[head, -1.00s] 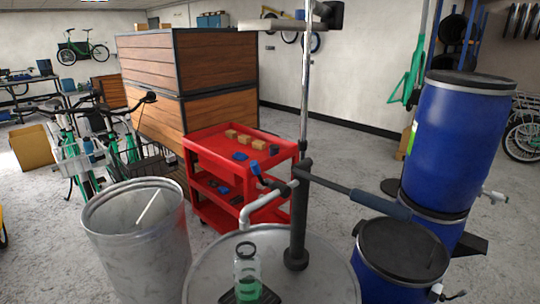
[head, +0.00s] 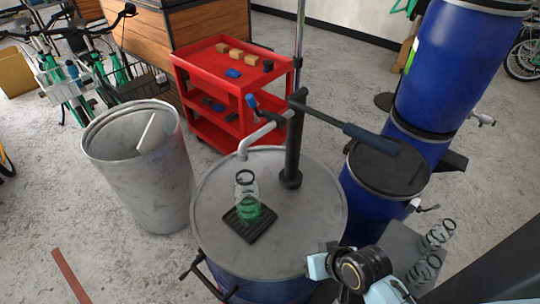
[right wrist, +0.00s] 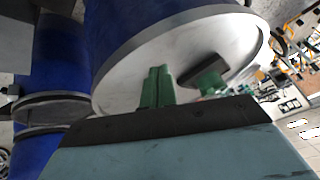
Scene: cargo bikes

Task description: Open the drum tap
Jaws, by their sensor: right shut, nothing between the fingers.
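The drum (head: 225,195) with the grey lid stands in the middle of the head view. Grey-white taps stick out from the upper blue drum (head: 484,119) and the lower one (head: 424,206). My right wrist is at the grey drum's near right rim. My right gripper (right wrist: 157,88) has its green fingers shut and empty. My left gripper is out of view.
A dark padded bar (head: 365,138) reaches right from the post. An open metal bin (head: 140,175) stands left of the drum. A red cart (head: 215,120) is behind it. Blue drums with a black lid (head: 388,165) crowd the right. Floor at the lower left is mostly clear.

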